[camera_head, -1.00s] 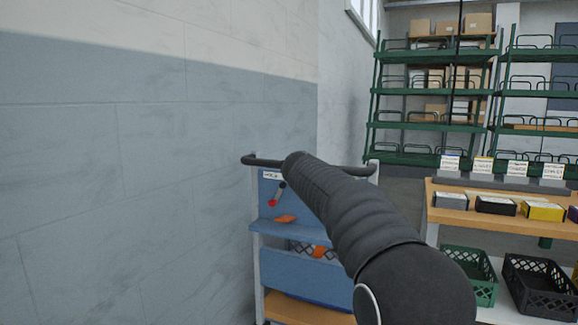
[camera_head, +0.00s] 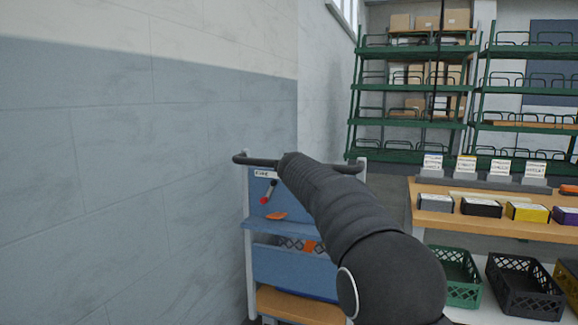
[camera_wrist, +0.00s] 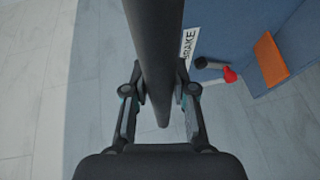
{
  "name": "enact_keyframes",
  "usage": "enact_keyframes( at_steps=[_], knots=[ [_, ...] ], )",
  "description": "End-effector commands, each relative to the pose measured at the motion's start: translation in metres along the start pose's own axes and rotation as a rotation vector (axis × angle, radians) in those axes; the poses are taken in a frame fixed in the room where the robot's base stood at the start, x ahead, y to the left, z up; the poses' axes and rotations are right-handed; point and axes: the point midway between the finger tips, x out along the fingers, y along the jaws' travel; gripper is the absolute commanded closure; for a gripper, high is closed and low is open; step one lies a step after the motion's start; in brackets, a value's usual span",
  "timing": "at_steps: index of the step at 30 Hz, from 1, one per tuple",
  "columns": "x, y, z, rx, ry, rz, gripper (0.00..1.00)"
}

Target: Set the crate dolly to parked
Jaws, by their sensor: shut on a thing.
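The crate dolly (camera_head: 295,263) is a blue cart with light posts, close to the wall, left of my arm in the head view. A black handle bar (camera_head: 256,161) runs across its top. In the wrist view my gripper (camera_wrist: 160,98) is shut on this handle bar (camera_wrist: 158,45), which passes between the fingers. A label reading BRAKE (camera_wrist: 188,45) sits beside a short dark brake lever (camera_wrist: 208,64) with a red tip. The lever also shows in the head view (camera_head: 268,190), slanting down to the left. My arm hides the fingers and part of the handle there.
A tiled wall (camera_head: 150,190) stands close on the left. At right is a wooden-topped bench (camera_head: 480,213) with small boxes and crates below, including a green crate (camera_head: 460,272) and a black crate (camera_head: 525,287). Green racks (camera_head: 410,88) stand behind.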

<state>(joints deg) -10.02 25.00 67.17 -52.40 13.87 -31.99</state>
Motion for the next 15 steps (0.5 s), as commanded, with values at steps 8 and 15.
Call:
enact_keyframes(
  at_steps=[8, 15],
  knots=[
    [-0.0001, 0.0029, -0.0001, 0.000, 0.002, 0.005, 0.48],
    [-0.0021, 0.0023, -0.0027, -0.001, 0.003, 0.004, 0.48]
  ],
)
